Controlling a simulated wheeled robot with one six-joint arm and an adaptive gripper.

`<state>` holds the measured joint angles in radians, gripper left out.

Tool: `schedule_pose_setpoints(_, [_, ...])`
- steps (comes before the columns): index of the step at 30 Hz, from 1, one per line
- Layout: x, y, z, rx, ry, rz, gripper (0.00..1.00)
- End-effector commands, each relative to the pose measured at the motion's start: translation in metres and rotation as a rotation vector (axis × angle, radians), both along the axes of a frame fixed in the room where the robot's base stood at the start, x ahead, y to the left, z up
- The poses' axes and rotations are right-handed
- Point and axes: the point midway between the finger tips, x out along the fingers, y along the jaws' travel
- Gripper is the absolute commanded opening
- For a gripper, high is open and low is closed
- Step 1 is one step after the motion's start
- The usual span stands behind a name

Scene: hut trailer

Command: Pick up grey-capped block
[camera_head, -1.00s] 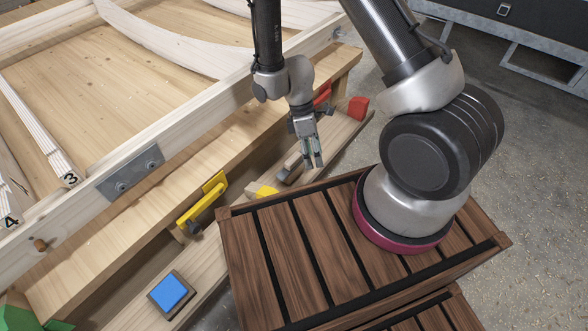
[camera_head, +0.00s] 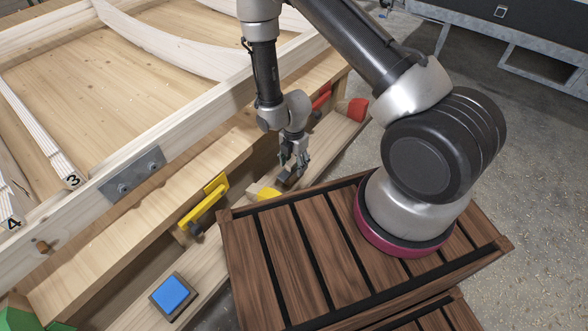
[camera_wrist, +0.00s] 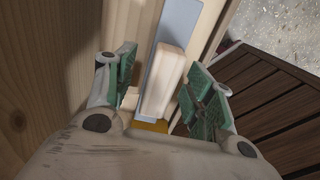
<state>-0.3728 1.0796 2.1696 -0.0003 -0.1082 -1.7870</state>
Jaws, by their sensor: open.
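The grey-capped block, a pale wooden piece with a long blue-grey face, lies between my gripper's fingers in the wrist view (camera_wrist: 161,80). In the head view it is mostly covered by my gripper (camera_head: 291,168), and a dark grey part shows beneath the fingers (camera_head: 289,178). My gripper points down over the wooden ledge. In the wrist view its green-padded fingers (camera_wrist: 163,90) stand apart on either side of the block, and I see no clear contact. How far the fingertips are above the ledge is hard to tell.
A yellow-topped block (camera_head: 268,195) sits close by on the ledge (camera_head: 215,258). A yellow clamp (camera_head: 203,204), a blue-topped block (camera_head: 171,293) and a red block (camera_head: 357,109) are along it. The slatted brown crate (camera_head: 290,255) stands to the right; the wooden frame edge is left.

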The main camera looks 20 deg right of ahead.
Motion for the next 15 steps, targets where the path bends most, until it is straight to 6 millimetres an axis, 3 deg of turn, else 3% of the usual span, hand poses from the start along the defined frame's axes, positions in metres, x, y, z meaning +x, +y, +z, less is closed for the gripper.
schedule_pose_setpoints(5, [0.001,-0.001,-0.023,-0.001,0.001,0.0,0.54])
schedule_pose_setpoints(12, [0.001,-0.001,-0.025,0.0,0.0,0.0,0.54])
schedule_pose_setpoints(13, [0.001,-0.001,-0.025,0.0,0.0,0.0,0.52])
schedule_pose_setpoints(15, [0.001,-0.001,-0.025,0.0,0.0,0.0,0.39])
